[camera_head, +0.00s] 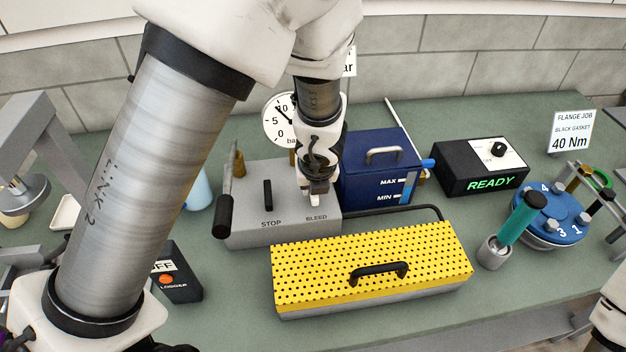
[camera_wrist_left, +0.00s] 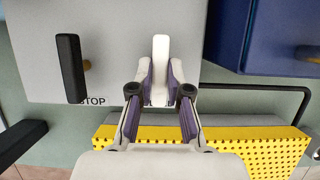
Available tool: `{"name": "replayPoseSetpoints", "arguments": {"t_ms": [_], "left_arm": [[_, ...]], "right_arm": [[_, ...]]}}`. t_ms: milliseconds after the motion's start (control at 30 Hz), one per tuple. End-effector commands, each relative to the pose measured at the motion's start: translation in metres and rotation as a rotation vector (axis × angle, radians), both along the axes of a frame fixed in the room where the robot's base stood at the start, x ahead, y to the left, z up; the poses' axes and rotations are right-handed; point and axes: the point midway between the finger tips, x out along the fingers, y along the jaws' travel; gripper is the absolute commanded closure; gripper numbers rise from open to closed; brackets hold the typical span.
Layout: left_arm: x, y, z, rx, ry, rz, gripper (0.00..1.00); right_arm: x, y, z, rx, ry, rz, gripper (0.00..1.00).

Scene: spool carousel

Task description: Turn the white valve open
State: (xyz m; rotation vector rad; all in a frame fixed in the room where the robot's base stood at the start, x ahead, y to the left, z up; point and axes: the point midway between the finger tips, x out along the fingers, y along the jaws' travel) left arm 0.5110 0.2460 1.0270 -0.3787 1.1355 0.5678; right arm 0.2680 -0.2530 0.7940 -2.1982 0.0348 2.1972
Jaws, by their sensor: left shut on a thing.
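The white valve (camera_wrist_left: 160,62) is a white lever handle on the grey pump box (camera_head: 245,230), above the BLEED label. In the left wrist view the lever points straight up the picture, between my left gripper's (camera_wrist_left: 160,88) fingers. My left gripper also shows in the head view (camera_head: 318,198), over the right part of the box, and hides most of the valve there. It is shut on the valve. A black lever (camera_head: 267,195) stands at the STOP label, to the left of the valve. My right gripper is not in view.
A yellow perforated cover (camera_head: 335,268) with a black handle lies in front of the box. A blue tank (camera_head: 365,180) stands right of the valve. A black-gripped pump lever (camera_head: 224,212) is at the left. A READY box (camera_head: 455,175) and blue flange (camera_head: 553,215) are further right.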

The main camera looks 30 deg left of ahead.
Motion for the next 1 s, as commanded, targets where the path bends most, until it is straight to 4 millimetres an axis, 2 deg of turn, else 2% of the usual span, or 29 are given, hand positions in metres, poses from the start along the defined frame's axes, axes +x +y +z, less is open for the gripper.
{"name": "replayPoseSetpoints", "arguments": {"t_ms": [467,500,567,867,1000], "left_arm": [[0.0,0.0,-0.001,-0.001,0.001,0.019,1.0],[0.0,0.0,-0.001,-0.001,0.001,0.019,0.8],[0.0,0.0,-0.001,-0.001,0.001,0.018,0.59],[0.0,0.0,0.0,0.0,0.0,0.014,0.58],[0.0,0.001,-0.004,-0.001,-0.002,-0.057,0.58]], "right_arm": [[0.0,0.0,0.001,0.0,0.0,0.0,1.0],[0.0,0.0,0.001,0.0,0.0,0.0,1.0],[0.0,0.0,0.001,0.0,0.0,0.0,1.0],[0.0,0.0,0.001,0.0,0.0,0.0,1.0],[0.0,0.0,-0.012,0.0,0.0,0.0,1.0]]}}
